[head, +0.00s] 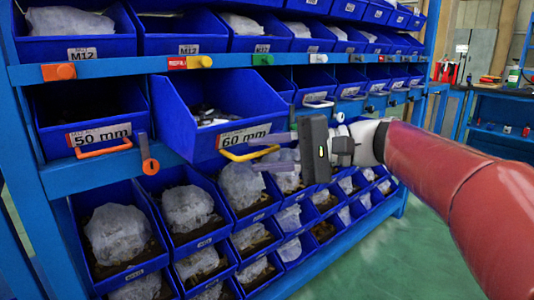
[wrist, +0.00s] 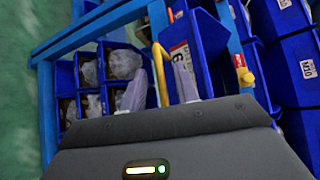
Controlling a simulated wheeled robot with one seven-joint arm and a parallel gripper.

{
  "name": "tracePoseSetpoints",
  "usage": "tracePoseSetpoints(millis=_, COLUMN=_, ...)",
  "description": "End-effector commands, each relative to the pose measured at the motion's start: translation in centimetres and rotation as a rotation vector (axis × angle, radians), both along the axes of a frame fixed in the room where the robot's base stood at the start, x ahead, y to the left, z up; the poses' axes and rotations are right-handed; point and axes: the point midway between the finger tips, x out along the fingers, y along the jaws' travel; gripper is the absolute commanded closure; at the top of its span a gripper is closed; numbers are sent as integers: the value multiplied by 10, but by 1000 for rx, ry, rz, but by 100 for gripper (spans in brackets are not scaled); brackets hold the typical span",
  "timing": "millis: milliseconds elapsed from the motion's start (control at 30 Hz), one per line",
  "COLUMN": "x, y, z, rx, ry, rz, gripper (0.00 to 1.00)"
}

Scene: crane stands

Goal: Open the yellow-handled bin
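The yellow-handled bin (head: 200,120) is blue, with a 60 mm label, and juts out past the bins beside it. Its yellow handle (head: 238,156) is on the lower front. My gripper (head: 254,152) is at the bin's front, its fingers apart, one higher and one lower in the head view. In the wrist view the handle (wrist: 160,75) shows between the two fingers (wrist: 160,85), and the bin's label (wrist: 184,72) is beside it. I cannot tell whether a finger touches the handle.
The 50 mm bin (head: 95,115) with an orange handle (head: 104,148) sits to the left. An orange latch (head: 149,160) hangs on the rail. Below are several bins with bagged parts (head: 118,233). Green floor (head: 375,260) is clear at the lower right.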

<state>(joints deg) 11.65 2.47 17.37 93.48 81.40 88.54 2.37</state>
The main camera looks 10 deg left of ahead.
Motion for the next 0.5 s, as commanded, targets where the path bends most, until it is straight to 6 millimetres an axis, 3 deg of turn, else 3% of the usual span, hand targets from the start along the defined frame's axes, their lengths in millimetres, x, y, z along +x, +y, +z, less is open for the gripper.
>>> tracePoseSetpoints(millis=267, x=1, y=-4, z=1, rx=1, ry=-1, rz=-2, gripper=69)
tracePoseSetpoints(millis=500, x=5, y=-39, z=6, rx=0, ry=-1, rz=-4, gripper=69)
